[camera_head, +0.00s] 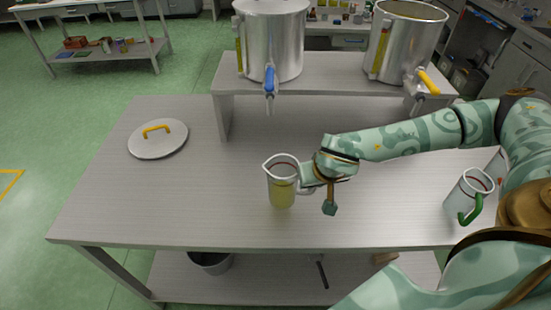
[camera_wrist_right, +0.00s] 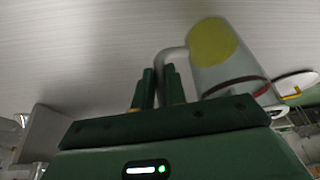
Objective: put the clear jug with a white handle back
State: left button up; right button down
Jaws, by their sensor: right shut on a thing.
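The clear jug with a white handle (camera_head: 282,184) is at the middle of the table in the head view, upright, with yellow-green liquid in its lower part. I cannot tell whether its base touches the table. My right gripper (camera_head: 309,181) is at the jug's right side, shut on the handle. In the right wrist view the fingers of the right gripper (camera_wrist_right: 162,84) close around the white handle, and the jug (camera_wrist_right: 228,70) shows to their right with a dark red line near its rim. My left gripper is not in view.
A second clear jug with a green handle (camera_head: 468,196) stands at the table's right, near my right arm. A raised shelf (camera_head: 330,68) holds a steel tank with a blue tap (camera_head: 272,40) and one with a yellow tap (camera_head: 405,42). A round lid (camera_head: 158,143) lies left. The table's front left is clear.

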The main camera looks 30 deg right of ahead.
jog(key=shift+w+d+f+b, duration=0.5)
jog(key=shift+w+d, duration=0.55)
jog(key=shift+w, duration=1.75)
jog(key=shift+w+d+f+b, duration=0.15)
jog(key=shift+w+d+f, duration=0.7)
jog(key=shift+w, duration=1.9)
jog(key=shift+w+d+f+b, duration=0.4)
jog(key=shift+w+d, duration=0.8)
jog(key=shift+w, duration=1.6)
jog(key=shift+f, duration=0.15)
jog(key=c, duration=1.4)
grip_release()
jog(key=shift+c, duration=0.2)
jog(key=p+v, duration=0.3)
jog(key=v, duration=0.9)
